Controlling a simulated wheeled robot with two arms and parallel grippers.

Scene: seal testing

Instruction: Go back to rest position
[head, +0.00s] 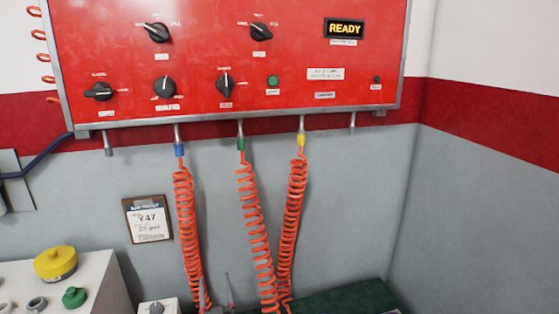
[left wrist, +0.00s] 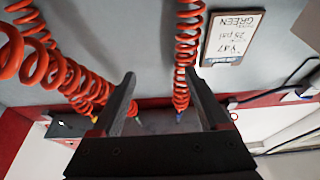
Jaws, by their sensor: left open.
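My left gripper (left wrist: 160,76) shows in the left wrist view with its two dark fingers spread apart and nothing between them. That view is upside down. An orange coiled hose (left wrist: 182,60) passes behind the gap between the fingers, near the right finger, and more coils lie to the left. Contact with the hoses cannot be judged, but the fingers are not closed on any. I cannot make out either gripper clearly in the head view. My right gripper is not in view.
A red control panel (head: 200,60) with black knobs and a lit READY display (head: 345,29) hangs on the wall. Orange coiled hoses (head: 257,230) hang below it. A framed note (head: 148,219) is on the wall. A yellow button (head: 55,262) sits on a box at lower left.

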